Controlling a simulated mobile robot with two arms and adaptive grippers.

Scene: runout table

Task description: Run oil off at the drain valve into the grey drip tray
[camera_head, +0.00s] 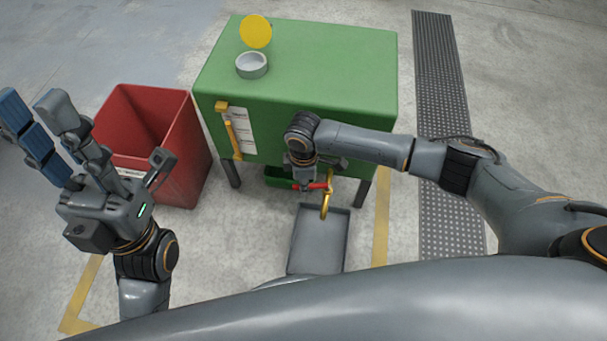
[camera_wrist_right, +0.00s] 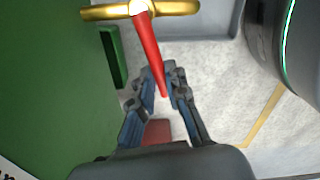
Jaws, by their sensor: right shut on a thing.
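The drain valve (camera_head: 326,202) is a brass pipe with a curved spout below the front of the green tank (camera_head: 300,60). It also shows in the right wrist view (camera_wrist_right: 110,12). The valve has a red lever (camera_wrist_right: 148,50). My right gripper (camera_head: 308,184) is shut on the lever's free end, its fingers on both sides in the right wrist view (camera_wrist_right: 165,95). The grey drip tray (camera_head: 318,245) lies on the floor under the spout and looks empty. I cannot make out any oil stream. My left gripper (camera_head: 100,150) is open and empty, fingers up, at the left.
A red bin (camera_head: 185,150) stands left of the tank. A small green box (camera_head: 278,178) sits below the tank, behind the valve. On top are a grey filler neck (camera_head: 252,66) and a raised yellow lid (camera_head: 256,31). A yellow-framed gauge (camera_head: 232,130) is on the front.

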